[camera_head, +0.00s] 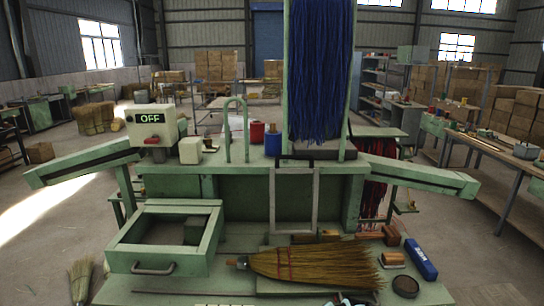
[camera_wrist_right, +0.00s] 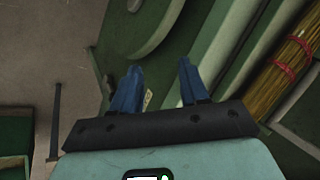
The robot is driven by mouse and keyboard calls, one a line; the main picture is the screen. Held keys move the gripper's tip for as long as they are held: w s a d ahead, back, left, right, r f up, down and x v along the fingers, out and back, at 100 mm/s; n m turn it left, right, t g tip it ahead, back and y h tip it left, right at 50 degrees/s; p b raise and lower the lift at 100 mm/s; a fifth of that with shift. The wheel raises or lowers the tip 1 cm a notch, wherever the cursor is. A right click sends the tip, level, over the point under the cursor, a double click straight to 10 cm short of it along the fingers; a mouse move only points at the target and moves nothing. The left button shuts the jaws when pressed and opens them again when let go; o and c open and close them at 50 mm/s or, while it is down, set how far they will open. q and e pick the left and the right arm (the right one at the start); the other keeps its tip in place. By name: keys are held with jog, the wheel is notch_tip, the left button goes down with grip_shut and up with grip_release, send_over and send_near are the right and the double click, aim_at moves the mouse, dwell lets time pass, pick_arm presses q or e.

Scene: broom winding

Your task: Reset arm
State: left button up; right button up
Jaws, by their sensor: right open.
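My right gripper (camera_wrist_right: 158,78) shows in the right wrist view. Its two blue fingers stand apart with nothing between them. Green machine surfaces lie beyond the fingertips, and I see no contact. A straw bundle with red binding (camera_wrist_right: 290,62) lies to the right of the fingers, apart from them. In the head view neither of my grippers shows. A broom head (camera_head: 310,264) of yellow straw with red binding lies flat on the green bench (camera_head: 225,285).
An open green drawer (camera_head: 211,249) stands at the bench's left. Green beams slope out at left (camera_head: 80,163) and right (camera_head: 420,176). A control box reading OFF (camera_head: 156,128) and a hanging blue strand bundle (camera_head: 320,75) stand behind. A blue box (camera_head: 421,260) lies right.

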jog(key=s+f+n+g, duration=0.3)
jog(key=s+f, duration=1.6)
jog(key=s+a+f+n+g, duration=0.1)
jog(key=s, duration=0.9)
jog(key=s+a+f+n+g, duration=0.1)
jog(key=s+f+n, duration=0.1)
jog(key=s, duration=0.8)
jog(key=shift+f+g, duration=0.3)
